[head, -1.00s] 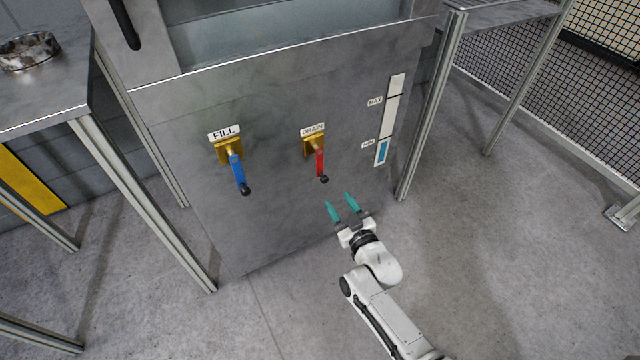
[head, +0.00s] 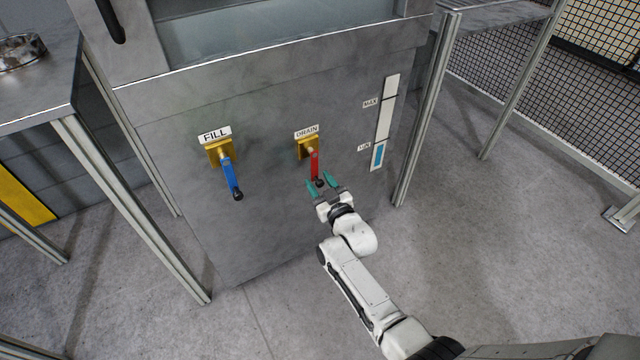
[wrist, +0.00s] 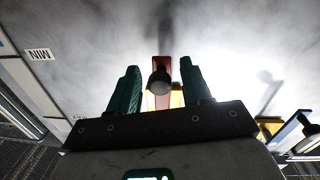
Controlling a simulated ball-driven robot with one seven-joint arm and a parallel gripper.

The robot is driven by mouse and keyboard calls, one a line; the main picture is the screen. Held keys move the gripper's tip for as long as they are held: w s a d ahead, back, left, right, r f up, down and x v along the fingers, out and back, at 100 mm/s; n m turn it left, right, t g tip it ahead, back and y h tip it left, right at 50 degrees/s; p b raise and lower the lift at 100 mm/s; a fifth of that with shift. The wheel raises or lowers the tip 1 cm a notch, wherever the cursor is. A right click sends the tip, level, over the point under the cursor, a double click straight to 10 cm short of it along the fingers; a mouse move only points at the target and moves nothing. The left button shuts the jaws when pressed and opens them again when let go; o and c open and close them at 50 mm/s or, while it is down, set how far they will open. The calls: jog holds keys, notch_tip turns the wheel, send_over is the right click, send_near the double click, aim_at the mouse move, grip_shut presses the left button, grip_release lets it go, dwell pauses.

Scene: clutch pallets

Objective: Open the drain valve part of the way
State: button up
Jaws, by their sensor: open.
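The drain valve has a red lever (head: 314,163) hanging down from a brass plate (head: 302,147) under the DRAIN label (head: 307,132). The lever ends in a black knob (head: 320,182). My gripper (head: 322,186) is open, with its teal fingertips on either side of the knob. In the wrist view the knob (wrist: 160,80) and red lever (wrist: 162,64) show between the two teal fingers (wrist: 162,85), with gaps on both sides. I cannot tell how deep the knob sits between them.
The blue FILL lever (head: 231,177) hangs to the left on the same grey panel (head: 260,230). A level gauge (head: 383,125) with MAX and MIN labels is at the right, blue at its bottom. Frame legs (head: 427,110) stand beside the panel. The floor in front is clear.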

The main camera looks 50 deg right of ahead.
grip_shut()
dwell(0.6)
